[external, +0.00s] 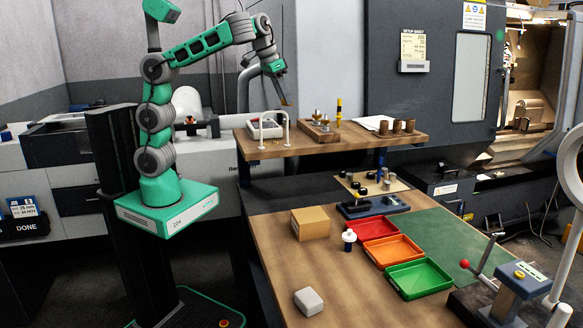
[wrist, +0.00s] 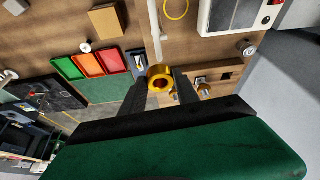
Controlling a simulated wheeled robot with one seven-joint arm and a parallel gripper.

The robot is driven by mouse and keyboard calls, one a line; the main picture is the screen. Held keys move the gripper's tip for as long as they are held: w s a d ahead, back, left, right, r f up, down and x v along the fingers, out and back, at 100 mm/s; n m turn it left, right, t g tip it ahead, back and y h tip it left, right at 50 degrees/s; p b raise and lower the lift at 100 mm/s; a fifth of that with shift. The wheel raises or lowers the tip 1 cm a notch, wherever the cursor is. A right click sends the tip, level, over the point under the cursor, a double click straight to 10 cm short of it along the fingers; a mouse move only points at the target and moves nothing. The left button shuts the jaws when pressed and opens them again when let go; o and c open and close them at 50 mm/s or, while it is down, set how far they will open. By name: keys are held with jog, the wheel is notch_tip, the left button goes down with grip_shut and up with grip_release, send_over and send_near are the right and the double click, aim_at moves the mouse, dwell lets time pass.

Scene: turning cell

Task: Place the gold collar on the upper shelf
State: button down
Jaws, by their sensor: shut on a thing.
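The gold collar (wrist: 160,79) is a short, thick ring with a dark bore. In the wrist view it sits between the two fingertips of my gripper (wrist: 159,88), which is shut on it. In the external view my gripper (external: 285,99) points down, above the left part of the upper shelf (external: 289,151), with a small golden bit at its tip. The upper shelf is a raised wooden board behind the lower bench. The collar is held in the air, apart from the shelf.
The shelf's front strip is bare. Colored trays (external: 419,275) lie on the lower bench.

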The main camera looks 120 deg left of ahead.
jog(key=s+f+n+g+y+p, duration=0.1)
jog(key=s+f+n+g+p, duration=0.1)
jog(key=s+n, duration=0.65)
jog(key=shift+m, duration=0.85)
jog(key=w+a+f+b, duration=0.2)
jog(key=w+a+f, duration=0.2)
jog(key=w+a+f+b, duration=0.2)
jog(key=w+a+f, duration=0.2)
jog(key=w+f, duration=0.1)
jog(key=shift+w+a+f, duration=0.15)
jog(key=shift+a+f, duration=0.05)
jog(key=shift+a, duration=0.1)
jog(key=f+b, duration=0.2)
jog(key=f, duration=0.1)
jog(key=shift+w+a+f, duration=0.1)
jog(key=shift+w+a, duration=0.05)
jog(key=shift+w, duration=0.05)
jog(key=shift+f, duration=0.1)
